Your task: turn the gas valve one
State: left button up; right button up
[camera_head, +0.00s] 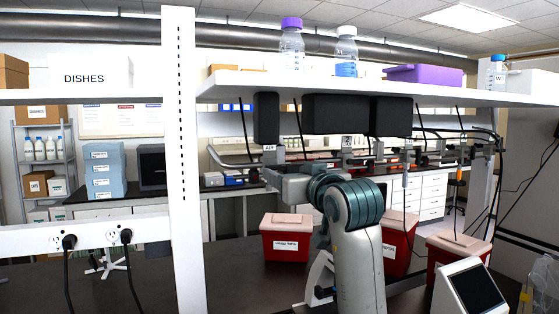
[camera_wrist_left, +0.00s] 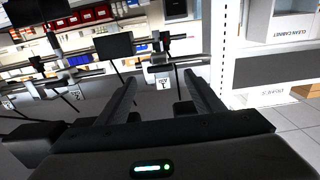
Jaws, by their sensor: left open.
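Several metal valve fittings with small white label tags hang under the shelf in the head view. One (camera_head: 270,153) is at the left, just above my left gripper, and another (camera_head: 347,146) is right of it. I cannot read for sure which is gas valve one. In the left wrist view, a tagged valve (camera_wrist_left: 160,62) shows beyond and between the fingertips of my left gripper (camera_wrist_left: 162,88). Its fingers are open and empty, apart from the valve. In the head view its fingertips are hard to make out. My right gripper is not in view.
Black blocks (camera_head: 335,106) hang below the white shelf (camera_head: 300,91). A white post (camera_head: 183,180) stands left of my arm. Red bins with pale lids (camera_head: 286,244) stand on the dark bench behind it, and a tablet-like screen (camera_head: 473,289) is at the lower right.

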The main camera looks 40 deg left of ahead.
aim_at(276, 169)
pick_arm(q)
jog(key=p+x, duration=0.1)
jog(key=x, duration=0.3)
jog(key=shift+a+r+p, duration=0.1)
jog(key=shift+r+p, duration=0.05)
jog(key=shift+p, duration=0.25)
jog(key=shift+p+x, duration=0.3)
jog(key=shift+x, duration=0.6)
jog(key=shift+c, duration=0.6)
jog(key=c, duration=0.9)
